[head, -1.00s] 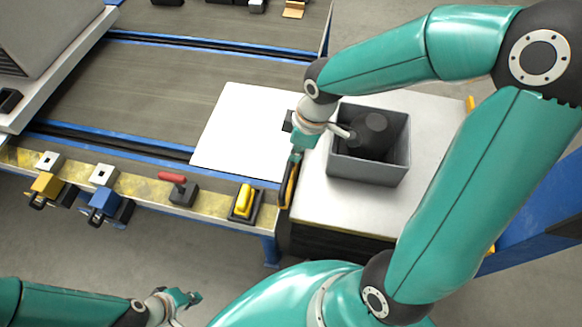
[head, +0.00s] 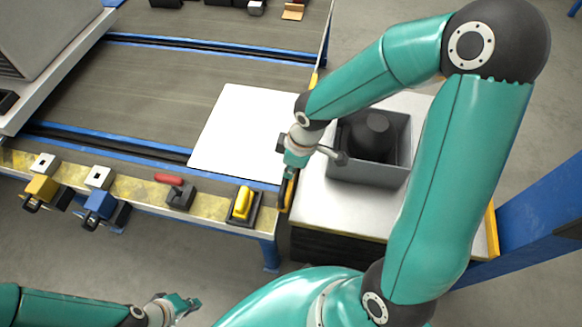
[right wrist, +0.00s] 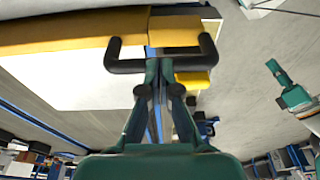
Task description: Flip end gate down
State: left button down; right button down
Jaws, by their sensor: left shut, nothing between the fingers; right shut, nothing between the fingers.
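The end gate shows as a narrow yellow bar (head: 289,190) at the conveyor's right end, mostly hidden by my right arm. In the right wrist view a yellow bar (right wrist: 75,32) with a black U-shaped handle (right wrist: 113,58) crosses the top. My right gripper (head: 291,170) is shut and empty at this end of the conveyor. Its closed fingertips (right wrist: 160,68) overlap the middle of the handle in the right wrist view; I cannot tell whether they touch it. My left gripper (head: 192,302) is shut and empty, low in front of the conveyor.
A white sheet (head: 240,130) lies on the conveyor's right end. A grey bin (head: 365,172) with a dark object stands on a white-topped stand (head: 330,205) beside it. A yellow switch (head: 242,203), a red-handled lever (head: 178,190) and blue (head: 100,205) and yellow (head: 42,188) clamps line the front rail.

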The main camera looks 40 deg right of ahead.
notch_tip(320, 180, down, 9)
jog(key=b, duration=0.7)
jog(key=shift+r, duration=0.2)
jog(key=shift+s, duration=0.1)
jog(key=shift+r+p, duration=0.3)
notch_tip(320, 180, up, 4)
jog(key=p, duration=0.3)
notch_tip(320, 180, up, 10)
jog(key=f+p, duration=0.1)
jog(key=p, duration=0.2)
send_over(290, 187)
jog(key=s+d, duration=0.2)
jog(key=shift+w+r, duration=0.1)
jog(key=shift+r, duration=0.15)
